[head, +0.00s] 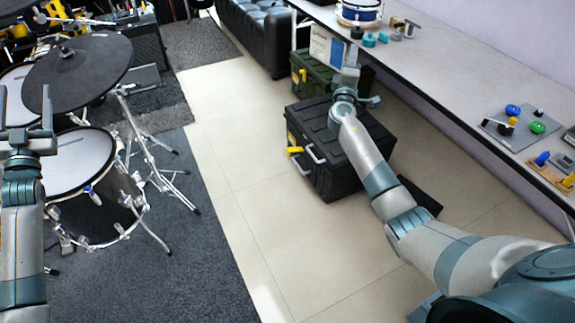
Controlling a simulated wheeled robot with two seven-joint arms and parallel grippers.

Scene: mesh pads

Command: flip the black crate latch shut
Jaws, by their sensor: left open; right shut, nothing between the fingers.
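The black crate (325,174) stands on the tiled floor with its ribbed lid down. Its yellow latch (295,151) is on the side facing left and seems to stick out from the wall, beside a pale handle (315,154). My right gripper (347,78) is shut and empty, over the far part of the lid, up and right of the latch. I cannot tell whether it touches the crate. My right forearm hides part of the lid and the crate's right side. My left gripper (25,112) is open and empty at the far left, far from the crate.
A green crate (312,77) with a yellow latch stands behind the black one. A long bench (450,75) with small items runs along the right wall. A drum kit (115,215) stands left on a dark carpet (200,255). The tiles left of the crate are clear.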

